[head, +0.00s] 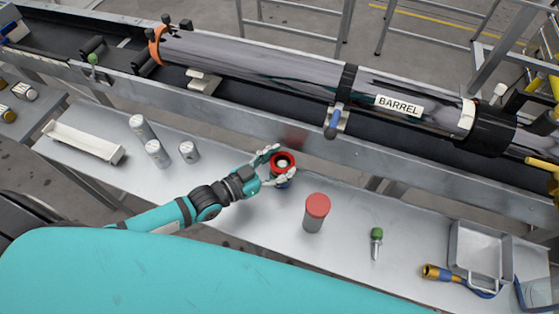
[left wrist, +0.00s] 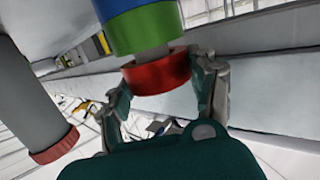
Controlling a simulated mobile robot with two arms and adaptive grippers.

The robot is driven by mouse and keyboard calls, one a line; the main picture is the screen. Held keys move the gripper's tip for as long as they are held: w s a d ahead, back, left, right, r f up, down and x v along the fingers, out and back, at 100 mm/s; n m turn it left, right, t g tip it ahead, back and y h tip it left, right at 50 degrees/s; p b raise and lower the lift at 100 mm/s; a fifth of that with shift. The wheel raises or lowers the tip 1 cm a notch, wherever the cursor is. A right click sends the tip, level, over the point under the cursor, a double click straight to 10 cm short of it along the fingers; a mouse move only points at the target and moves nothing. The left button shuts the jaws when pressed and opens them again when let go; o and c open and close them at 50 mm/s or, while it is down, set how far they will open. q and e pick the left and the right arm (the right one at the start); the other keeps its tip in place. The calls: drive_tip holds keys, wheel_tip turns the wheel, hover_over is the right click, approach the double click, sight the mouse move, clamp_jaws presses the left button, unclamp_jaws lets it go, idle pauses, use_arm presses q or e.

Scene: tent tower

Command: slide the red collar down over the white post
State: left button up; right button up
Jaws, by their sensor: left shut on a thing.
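The red collar (head: 274,158) is a short thick ring, seen from above in the head view. My left gripper (head: 279,166) is shut on it, with one finger on each side. The top of the white post (head: 283,163) shows inside the ring's opening. In the left wrist view, which looks upside down, the red collar (left wrist: 157,74) lines up with the post (left wrist: 152,53). A short bare stretch of post separates it from a green collar (left wrist: 145,27), with a blue collar (left wrist: 128,6) beyond. How deep the post reaches into the red collar is hidden. My right gripper is not in view.
A grey cylinder with a red cap (head: 317,207) stands close to the right of the post. A green-topped bolt (head: 376,240) and a metal tray (head: 478,250) are further right. The conveyor's side wall (head: 235,132) runs behind.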

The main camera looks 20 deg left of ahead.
use_arm(q)
drive_tip(key=shift+f, duration=0.35)
idle(0.3)
drive_tip(key=o, duration=1.4)
drive_tip(key=shift+c, duration=0.2)
drive_tip(key=v, duration=1.2)
drive_tip(key=shift+a+f, duration=0.1)
drive_tip(key=shift+f, duration=0.05)
